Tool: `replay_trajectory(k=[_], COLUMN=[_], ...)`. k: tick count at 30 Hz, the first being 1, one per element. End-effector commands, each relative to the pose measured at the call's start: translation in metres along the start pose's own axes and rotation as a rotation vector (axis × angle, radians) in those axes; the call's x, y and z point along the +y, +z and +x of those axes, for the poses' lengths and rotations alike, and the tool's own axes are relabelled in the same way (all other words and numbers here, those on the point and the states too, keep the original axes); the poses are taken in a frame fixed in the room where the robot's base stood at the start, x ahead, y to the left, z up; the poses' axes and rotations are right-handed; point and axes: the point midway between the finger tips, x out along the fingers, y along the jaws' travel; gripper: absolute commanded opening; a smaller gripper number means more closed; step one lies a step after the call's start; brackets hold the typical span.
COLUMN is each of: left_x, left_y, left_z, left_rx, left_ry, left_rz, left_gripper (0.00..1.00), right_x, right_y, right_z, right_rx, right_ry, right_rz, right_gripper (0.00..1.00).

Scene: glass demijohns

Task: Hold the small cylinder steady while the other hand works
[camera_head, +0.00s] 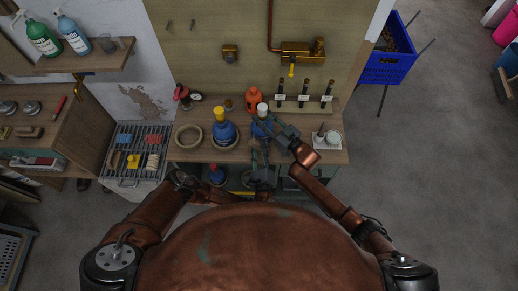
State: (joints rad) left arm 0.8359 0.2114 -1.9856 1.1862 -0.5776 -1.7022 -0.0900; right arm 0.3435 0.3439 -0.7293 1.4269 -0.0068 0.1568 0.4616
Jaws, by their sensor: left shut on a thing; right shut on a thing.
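A small blue cylinder (260,130) with a white cap (262,108) stands upright on the bench. My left gripper (256,146) comes at it from below in the picture, low on its near side, and is shut on it. My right gripper (271,120) reaches in from the right at the top of the cylinder and is shut by the white cap. The grippers hide part of the cylinder, and their exact contact is too small to see.
A larger blue cylinder with a yellow cap (220,114) stands just left, beside a pale ring (189,135). An orange bottle (254,98) stands behind. Several dark tubes stand at the back right, and a white tray (325,148) lies right. Brass fittings (303,52) hang on the wall.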

Motion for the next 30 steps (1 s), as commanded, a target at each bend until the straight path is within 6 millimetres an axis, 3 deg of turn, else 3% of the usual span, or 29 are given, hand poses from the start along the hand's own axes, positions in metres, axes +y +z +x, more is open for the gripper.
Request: replay_trajectory(k=[19, 30], left_x=[-0.031, -0.02], left_y=[-0.024, -0.017], left_z=[-0.001, 0.004], left_rx=[-0.001, -0.002], left_ry=[0.0, 0.003], left_rz=[0.0, 0.002], left_gripper=[0.06, 0.06], right_x=[0.001, 0.0], right_y=[0.0, 0.0], right_z=[0.0, 0.0], right_rx=[0.0, 0.0], right_ry=[0.001, 0.0], right_rz=[0.0, 0.0], right_gripper=[0.0, 0.0])
